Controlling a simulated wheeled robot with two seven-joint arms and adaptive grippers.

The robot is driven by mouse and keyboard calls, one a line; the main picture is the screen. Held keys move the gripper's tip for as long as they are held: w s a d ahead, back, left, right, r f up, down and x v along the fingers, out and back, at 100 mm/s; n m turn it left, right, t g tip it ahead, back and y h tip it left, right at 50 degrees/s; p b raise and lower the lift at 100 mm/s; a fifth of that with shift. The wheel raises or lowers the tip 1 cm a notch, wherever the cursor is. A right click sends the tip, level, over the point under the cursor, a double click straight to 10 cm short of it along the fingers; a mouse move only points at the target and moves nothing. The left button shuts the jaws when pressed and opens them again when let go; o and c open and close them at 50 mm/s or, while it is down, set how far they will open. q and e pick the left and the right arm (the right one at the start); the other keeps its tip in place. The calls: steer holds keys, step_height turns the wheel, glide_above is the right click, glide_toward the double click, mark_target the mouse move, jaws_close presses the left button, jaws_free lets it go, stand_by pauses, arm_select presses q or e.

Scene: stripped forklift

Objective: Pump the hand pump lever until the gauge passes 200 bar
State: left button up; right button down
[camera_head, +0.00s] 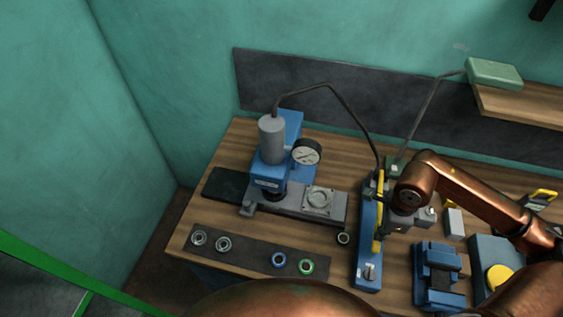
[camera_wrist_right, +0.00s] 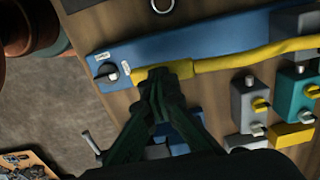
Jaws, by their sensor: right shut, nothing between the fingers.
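The hand pump has a long blue base (camera_head: 368,262) on the bench, right of the press, with a yellow lever (camera_head: 380,215) lying low along it. The wrist view shows the blue base (camera_wrist_right: 190,38) and the yellow lever (camera_wrist_right: 230,62) with its thicker grip end. My right gripper (camera_wrist_right: 158,78) is shut, its fingertips at the lever's grip end; they seem to touch it but hold nothing between them. The round white pressure gauge (camera_head: 306,152) is on the blue press (camera_head: 269,170); its needle is too small to read. My left gripper is not in view.
A hose runs from the pump to the press cylinder (camera_head: 272,139). A dark strip (camera_head: 251,252) with several rings lies at the front left. A blue vise-like block (camera_head: 438,272) and a blue-grey box with a yellow disc (camera_head: 499,277) stand right of the pump, near my right arm.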

step_height(320, 180, up, 9)
steer(key=p, duration=0.4)
steer(key=shift+w, duration=0.15)
steer(key=shift+f, duration=0.15)
step_height(320, 180, down, 9)
steer(key=b, duration=0.8)
steer(key=shift+r+p, duration=0.4)
steer(key=shift+r, duration=0.15)
step_height(320, 180, up, 8)
steer(key=p, duration=0.4)
